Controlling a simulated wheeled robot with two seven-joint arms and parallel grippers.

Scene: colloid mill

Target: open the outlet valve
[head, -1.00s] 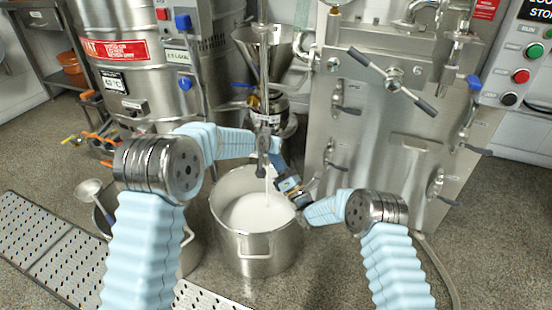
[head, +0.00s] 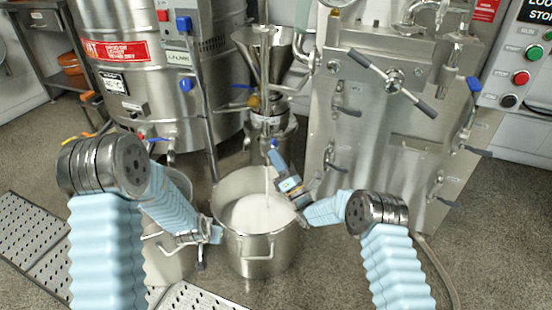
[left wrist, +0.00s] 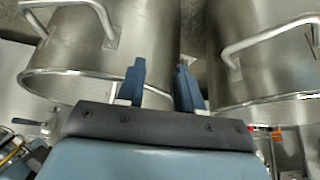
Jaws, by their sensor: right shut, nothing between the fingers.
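The mill with its steel hopper (head: 262,50) stands at the back centre. A thin white stream falls below it into a steel pot (head: 262,248) holding white liquid (head: 260,213). The outlet valve is not clearly made out behind my right gripper. My right gripper (head: 275,148) is shut and empty, its blue fingers pointing up beside the stream, above the pot's back right rim. My left gripper (head: 214,236) is low at the pot's left side. In the left wrist view its two fingers (left wrist: 160,70) are apart, with nothing between them, above the gap between two pots.
A second pot (head: 168,262) stands left of the first, partly hidden by my left arm. A steel cabinet (head: 360,150) with several handles is at the right. A large steel tank (head: 150,95) is at the left. Perforated floor plates (head: 40,240) lie in front.

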